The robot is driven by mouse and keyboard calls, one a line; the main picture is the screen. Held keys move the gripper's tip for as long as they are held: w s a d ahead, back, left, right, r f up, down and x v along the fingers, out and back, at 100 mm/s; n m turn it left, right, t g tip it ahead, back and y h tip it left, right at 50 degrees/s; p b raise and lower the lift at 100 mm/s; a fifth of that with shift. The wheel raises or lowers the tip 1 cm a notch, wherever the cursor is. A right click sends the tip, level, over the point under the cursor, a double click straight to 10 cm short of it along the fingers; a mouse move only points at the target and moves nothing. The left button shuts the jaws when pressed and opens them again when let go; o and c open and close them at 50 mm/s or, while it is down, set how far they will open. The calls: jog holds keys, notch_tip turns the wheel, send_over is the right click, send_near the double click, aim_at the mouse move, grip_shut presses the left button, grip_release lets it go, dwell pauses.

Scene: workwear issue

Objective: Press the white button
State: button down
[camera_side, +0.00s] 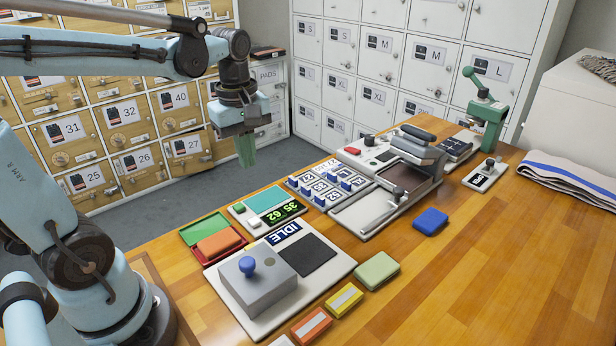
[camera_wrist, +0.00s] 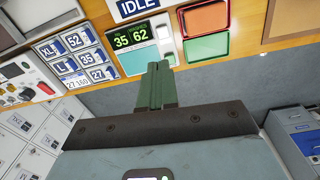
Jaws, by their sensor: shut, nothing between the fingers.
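A small white button (camera_side: 254,223) sits on the pale scale-like unit (camera_side: 285,220) that has a teal pad and a green "35 62" readout. A small green button (camera_side: 239,208) is beside it. In the wrist view the white button (camera_wrist: 163,30) shows right of the readout. My gripper (camera_side: 246,160) has green fingers pointing down, shut and empty. It hangs in the air well above the table level, behind the unit in the side view. In the wrist view my fingertips (camera_wrist: 157,66) overlap the unit's edge near the teal pad. They are apart from the button in the side view.
A grey box with a blue knob (camera_side: 249,265) stands by the IDLE sign (camera_side: 283,232). An orange block (camera_side: 218,242) lies in a red tray beside the unit. Numbered tags (camera_side: 328,184) and a heat press (camera_side: 410,170) are farther right. Lockers (camera_side: 370,60) stand behind.

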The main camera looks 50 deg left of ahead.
aim_at(254, 220)
jog(key=shift+a+n, duration=0.3)
jog(key=shift+n, duration=0.3)
notch_tip(254, 220, down, 14)
jog(key=shift+r, duration=0.1)
dwell(0.7)
dwell(0.3)
jog(key=shift+f, duration=1.05)
notch_tip(254, 220, up, 14)
jog(key=shift+r, duration=0.25)
jog(key=shift+d, duration=0.1)
dwell(0.7)
